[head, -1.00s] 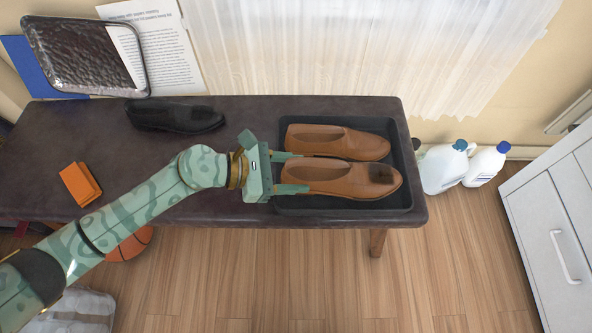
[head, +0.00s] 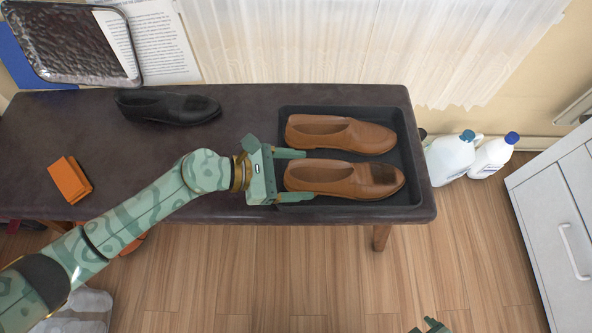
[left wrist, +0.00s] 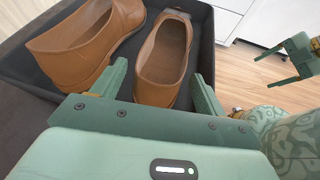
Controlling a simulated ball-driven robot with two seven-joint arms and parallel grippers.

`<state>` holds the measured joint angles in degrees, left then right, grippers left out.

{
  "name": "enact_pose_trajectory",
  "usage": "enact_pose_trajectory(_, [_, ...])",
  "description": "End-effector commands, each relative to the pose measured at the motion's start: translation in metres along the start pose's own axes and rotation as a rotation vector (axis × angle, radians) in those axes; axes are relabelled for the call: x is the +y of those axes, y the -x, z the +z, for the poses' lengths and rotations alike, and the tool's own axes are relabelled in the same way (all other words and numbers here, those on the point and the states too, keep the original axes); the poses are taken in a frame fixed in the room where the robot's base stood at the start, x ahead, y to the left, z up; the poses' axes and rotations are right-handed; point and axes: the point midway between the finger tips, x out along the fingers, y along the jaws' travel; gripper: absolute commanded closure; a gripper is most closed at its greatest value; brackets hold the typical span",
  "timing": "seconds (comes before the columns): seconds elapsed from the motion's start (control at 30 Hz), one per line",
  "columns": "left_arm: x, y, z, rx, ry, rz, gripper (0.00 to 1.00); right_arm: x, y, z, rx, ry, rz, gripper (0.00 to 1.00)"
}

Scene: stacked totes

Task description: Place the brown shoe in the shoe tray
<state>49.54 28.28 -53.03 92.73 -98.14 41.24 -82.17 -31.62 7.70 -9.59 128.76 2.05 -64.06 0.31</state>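Two brown shoes lie side by side in the dark shoe tray (head: 409,165). The near brown shoe (head: 335,177) has a dark patch on its toe. The far brown shoe (head: 345,133) lies behind it. In the left wrist view, the near shoe (left wrist: 163,62) and the far shoe (left wrist: 85,42) point away from me. My left gripper (head: 308,174) is open at the near shoe's heel, one finger on each side, with gaps visible. My right gripper (left wrist: 263,68) is open and empty in the left wrist view, away from the tray; only a bit shows at the head view's bottom edge.
The tray sits at the right end of the dark bench (head: 245,110). A black shoe (head: 168,107) and an orange block (head: 70,180) are on the bench. White jugs (head: 451,158) and a white cabinet (head: 560,215) stand to the right.

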Motion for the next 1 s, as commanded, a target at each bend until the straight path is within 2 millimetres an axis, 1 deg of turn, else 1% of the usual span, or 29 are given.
enact_pose_trajectory(0.17, [0.001, 0.002, 0.004, 0.000, -0.002, 0.001, 0.27, 0.001, 0.003, 0.000, 0.000, 0.001, 0.003, 0.25])
enact_pose_trajectory(0.27, [0.001, 0.016, 0.004, 0.003, -0.003, 0.003, 0.27, 0.001, 0.004, 0.005, -0.021, 0.012, 0.004, 0.25])
enact_pose_trajectory(0.33, [0.001, 0.031, 0.004, 0.004, -0.003, 0.003, 0.27, 0.002, 0.004, 0.012, -0.047, 0.023, 0.005, 0.25])
enact_pose_trajectory(0.4, [0.001, 0.048, 0.005, 0.004, -0.004, 0.004, 0.27, 0.004, 0.000, 0.027, -0.099, 0.049, 0.009, 0.25])
enact_pose_trajectory(0.5, [0.001, 0.073, 0.005, 0.004, -0.003, 0.003, 0.27, 0.007, -0.001, 0.038, -0.143, 0.071, 0.014, 0.25])
enact_pose_trajectory(0.6, [0.000, 0.093, 0.005, 0.002, -0.003, 0.002, 0.27, 0.008, -0.001, 0.048, -0.178, 0.086, 0.017, 0.25])
enact_pose_trajectory(0.7, [0.001, 0.109, 0.004, 0.002, -0.002, 0.002, 0.27, 0.009, -0.001, 0.056, -0.204, 0.097, 0.018, 0.25])
enact_pose_trajectory(0.83, [0.000, 0.119, 0.003, 0.000, -0.001, 0.000, 0.27, 0.010, -0.001, 0.061, -0.224, 0.105, 0.019, 0.25])
enact_pose_trajectory(1.0, [0.000, 0.121, 0.002, 0.000, -0.001, 0.000, 0.27, 0.010, -0.002, 0.062, -0.230, 0.107, 0.018, 0.25])
